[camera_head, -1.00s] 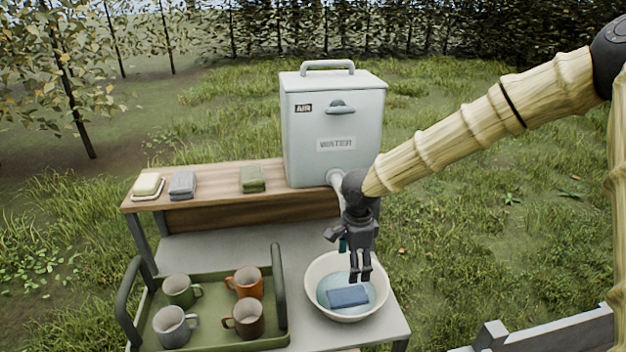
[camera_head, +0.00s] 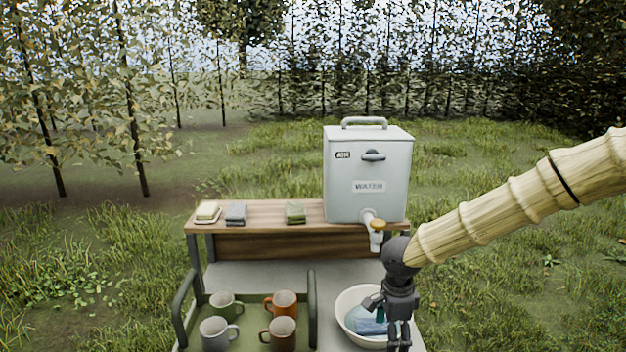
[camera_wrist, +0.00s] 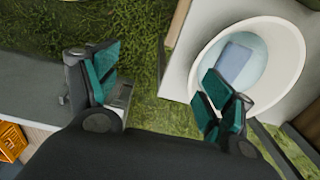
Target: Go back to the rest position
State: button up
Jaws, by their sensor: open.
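My gripper (camera_head: 399,340) hangs at the right side of the table, in front of the white basin (camera_head: 346,302). In the wrist view its two teal-padded fingers (camera_wrist: 160,92) stand wide apart with only grass between them, so it is open and empty. The basin also shows in the wrist view (camera_wrist: 290,92), beyond the right finger. A blue cloth (camera_wrist: 236,62) lies in the water in the basin; in the head view it (camera_head: 372,326) is partly hidden by my gripper.
A water dispenser (camera_head: 366,180) with a tap stands on the wooden shelf (camera_head: 262,243). A green tray (camera_head: 312,310) holds several mugs. Grass right of the table is open.

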jog(key=s+d+f+n+t+h, duration=0.1)
jog(key=s+d+f+n, duration=0.2)
jog(key=f, duration=0.5)
jog(key=s+d+f+n+h, duration=0.1)
jog(key=s+f+n, duration=0.2)
jog(key=s+f, duration=0.35)
jog(key=s+d+f+n+t+h, duration=0.1)
jog(key=s+d+f+n, duration=0.25)
jog(key=f, duration=0.45)
jog(key=s+a+f+n+g+y, duration=0.1)
jog(key=s+f+n, duration=0.2)
jog(key=s, duration=0.8)
jog(key=s+a+f+n+g+y, duration=0.1)
jog(key=s+f+n, duration=0.3)
jog(key=s, duration=0.8)
jog(key=shift+a+f+y+b, duration=0.4)
jog(key=shift+a+y, duration=0.2)
jog(key=shift+a, duration=0.2)
jog(key=shift+n, duration=0.25)
